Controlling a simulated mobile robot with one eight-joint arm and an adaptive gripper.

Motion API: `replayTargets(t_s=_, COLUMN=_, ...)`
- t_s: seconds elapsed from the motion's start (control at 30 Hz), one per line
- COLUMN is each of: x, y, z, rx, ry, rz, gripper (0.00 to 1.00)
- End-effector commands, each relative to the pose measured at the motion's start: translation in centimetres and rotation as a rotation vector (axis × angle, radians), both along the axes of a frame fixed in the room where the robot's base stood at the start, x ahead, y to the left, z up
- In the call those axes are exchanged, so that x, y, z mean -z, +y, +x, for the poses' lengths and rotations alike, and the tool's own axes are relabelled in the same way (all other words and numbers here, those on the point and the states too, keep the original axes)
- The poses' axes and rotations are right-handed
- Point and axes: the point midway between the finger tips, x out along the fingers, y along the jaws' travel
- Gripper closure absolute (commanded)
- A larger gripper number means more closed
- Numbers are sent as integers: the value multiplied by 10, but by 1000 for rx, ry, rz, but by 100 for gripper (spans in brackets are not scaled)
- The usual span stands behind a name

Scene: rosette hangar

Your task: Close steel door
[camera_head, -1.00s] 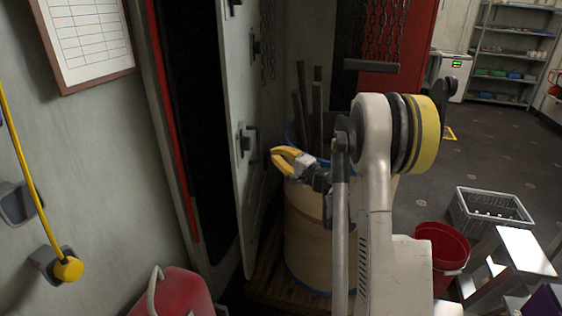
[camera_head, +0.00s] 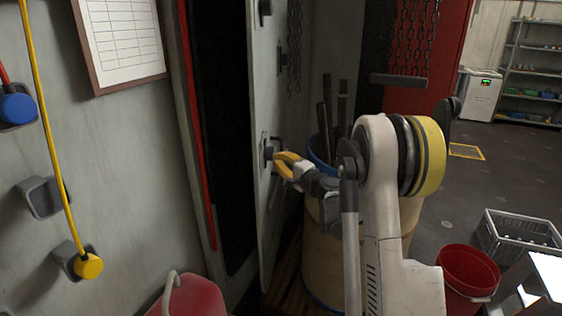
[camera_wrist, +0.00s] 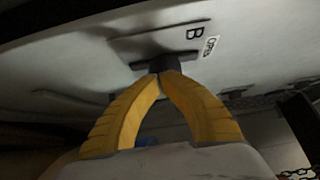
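The pale grey steel door (camera_head: 265,60) stands open, seen nearly edge-on, to the right of a dark doorway (camera_head: 220,110) with a red-edged frame. A dark handle (camera_head: 270,152) sits on its face at mid height. My gripper (camera_head: 277,160) has yellow fingers, with their tips right by the handle. In the wrist view, the fingertips of my gripper (camera_wrist: 160,75) meet, with nothing visible between them, just in front of the dark handle (camera_wrist: 168,62) on the door (camera_wrist: 90,45). I cannot tell whether they touch it.
A barrel (camera_head: 318,255) with upright bars stands right of the door, near my arm. A red container (camera_head: 188,297) stands at the front below the doorway. A red bucket (camera_head: 468,272) and grey crate (camera_head: 520,236) stand at right. The floor behind them is open.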

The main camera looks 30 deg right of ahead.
Motion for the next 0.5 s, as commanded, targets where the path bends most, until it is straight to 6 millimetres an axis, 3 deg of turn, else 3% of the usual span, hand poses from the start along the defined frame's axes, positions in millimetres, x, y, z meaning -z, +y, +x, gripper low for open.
replayTargets(t_s=0.3, x=0, y=74, z=55, rx=-12, ry=0, rz=-1, gripper=100)
replayTargets(t_s=0.5, x=0, y=112, z=91, rx=-8, ry=0, rz=-1, gripper=100)
